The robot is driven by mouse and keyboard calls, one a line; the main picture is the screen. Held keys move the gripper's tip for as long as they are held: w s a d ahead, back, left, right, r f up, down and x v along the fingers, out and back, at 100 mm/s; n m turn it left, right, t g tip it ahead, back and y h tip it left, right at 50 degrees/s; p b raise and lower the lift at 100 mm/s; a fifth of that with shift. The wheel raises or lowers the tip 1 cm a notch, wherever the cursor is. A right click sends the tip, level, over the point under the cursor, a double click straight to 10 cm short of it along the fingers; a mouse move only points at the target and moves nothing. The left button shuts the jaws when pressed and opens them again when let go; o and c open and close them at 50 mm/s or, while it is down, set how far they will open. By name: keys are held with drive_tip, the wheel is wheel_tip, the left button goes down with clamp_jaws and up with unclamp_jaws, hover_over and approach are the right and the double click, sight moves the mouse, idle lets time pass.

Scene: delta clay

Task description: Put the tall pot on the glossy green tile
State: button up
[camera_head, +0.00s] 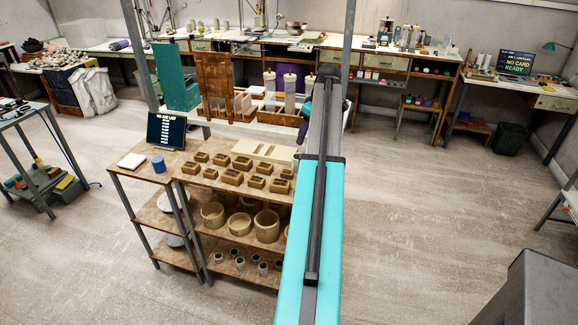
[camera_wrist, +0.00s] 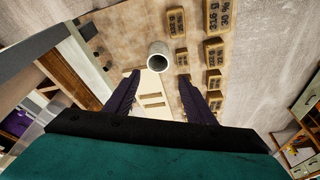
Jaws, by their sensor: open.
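A pale grey, round, hollow pot (camera_wrist: 159,55) stands on the table in the wrist view, its open rim facing the camera. It may be the tall pot; its height is hard to judge from above. My gripper (camera_wrist: 158,76) is open, with its two dark purple fingers apart and nothing between them. The pot lies just beyond the fingertips, about midway between them, with no visible contact. In the head view my gripper (camera_head: 302,132) hangs low over the back right of the worktable, partly hidden by my arm. I cannot make out a glossy green tile in either view.
Several tan blocks (camera_head: 232,177) stand on the brown worktable (camera_head: 200,143), beside a slotted pale board (camera_head: 266,152). Wide bowls (camera_head: 213,213) fill the shelf below.

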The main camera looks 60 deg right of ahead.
drive_tip(key=shift+s+d+r, duration=0.15)
drive_tip(key=shift+s, duration=0.05)
drive_tip(key=shift+w, duration=0.15)
drive_tip(key=p+x, duration=0.2)
drive_tip(key=x, duration=0.6)
drive_tip(key=shift+w+f, duration=0.2)
drive_tip(key=shift+f, duration=0.2)
drive_tip(key=shift+p+x, duration=1.25)
drive_tip(key=shift+x, duration=1.25)
drive_tip(key=shift+d, duration=0.1)
